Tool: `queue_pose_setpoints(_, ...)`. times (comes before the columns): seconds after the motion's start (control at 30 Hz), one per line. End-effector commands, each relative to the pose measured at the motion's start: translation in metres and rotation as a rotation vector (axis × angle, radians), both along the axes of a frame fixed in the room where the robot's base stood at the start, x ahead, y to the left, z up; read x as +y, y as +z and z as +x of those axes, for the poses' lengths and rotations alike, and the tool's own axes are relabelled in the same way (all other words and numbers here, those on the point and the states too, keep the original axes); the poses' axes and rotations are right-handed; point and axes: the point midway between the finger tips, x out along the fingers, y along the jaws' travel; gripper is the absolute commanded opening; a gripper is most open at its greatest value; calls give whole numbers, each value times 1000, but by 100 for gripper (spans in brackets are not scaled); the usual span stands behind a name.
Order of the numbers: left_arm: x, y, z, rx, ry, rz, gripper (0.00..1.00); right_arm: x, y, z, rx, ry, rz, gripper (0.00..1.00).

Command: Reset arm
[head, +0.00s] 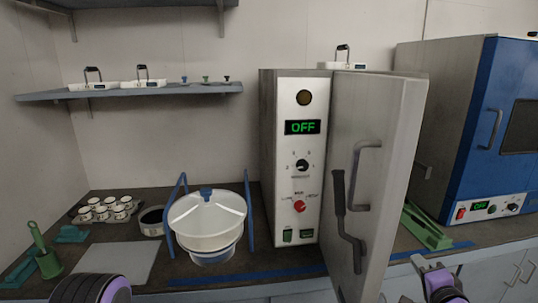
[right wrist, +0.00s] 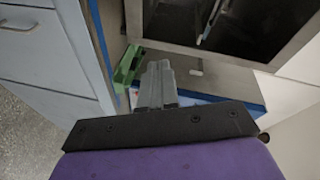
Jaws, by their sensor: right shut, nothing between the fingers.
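My right gripper (head: 419,260) is at the lower right of the head view, in front of the bench edge and right of the open grey door. In the right wrist view its fingers (right wrist: 158,70) are together with nothing between them. A purple and black part of my left arm shows at the bottom left of the head view, but its gripper is out of frame. The sieve shaker (head: 207,225), a white lidded bowl between blue posts, stands on the bench. Right of it is a grey machine (head: 298,170) with a green OFF display.
The grey door (head: 372,130) stands open with a handle and a black lever. A blue oven (head: 475,150) stands at the right. A green rack (head: 427,228) lies between them. Small cups (head: 105,210) and a green mortar (head: 47,262) are at the left. A wall shelf (head: 130,92) hangs above.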

Motion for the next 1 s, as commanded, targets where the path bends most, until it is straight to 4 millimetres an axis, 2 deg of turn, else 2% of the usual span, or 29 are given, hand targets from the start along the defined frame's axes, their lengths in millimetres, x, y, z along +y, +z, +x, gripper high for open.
queue_pose_setpoints(0.03, 0, 0, 0, 0, 0, 0, 0, 7, -23, -8, 73, -2, -42, 0)
queue_pose_setpoints(0.17, 0, 0, 0, 0, 0, 0, 0, 21, -91, -41, 297, -10, -176, 0)
queue_pose_setpoints(0.27, 0, 0, 0, 0, 0, 0, 0, 34, -156, -88, 518, 9, -311, 0)
queue_pose_setpoints(0.3, 0, 0, 0, 0, 0, 0, 0, 38, -182, -113, 616, 23, -368, 0)
queue_pose_setpoints(0.37, 0, 0, 0, 0, 0, 0, 0, 44, -218, -155, 758, 56, -453, 0)
queue_pose_setpoints(0.4, 0, 0, 0, 0, 0, 0, 0, 48, -239, -184, 848, 82, -505, 0)
queue_pose_setpoints(0.5, 0, 0, 0, 0, 0, 0, 0, 56, -279, -254, 1035, 160, -602, 0)
queue_pose_setpoints(0.6, 0, 0, 0, 0, 0, 0, 0, 66, -303, -307, 1152, 267, -668, 0)
queue_pose_setpoints(0.7, 0, 0, 0, 0, 0, 0, 0, 71, -316, -336, 1213, 328, -695, 0)
queue_pose_setpoints(0.8, 0, 0, 0, 0, 0, 0, 0, 71, -320, -345, 1234, 336, -692, 0)
queue_pose_setpoints(1.0, 0, 0, 0, 0, 0, 0, 0, 71, -320, -345, 1233, 336, -691, 0)
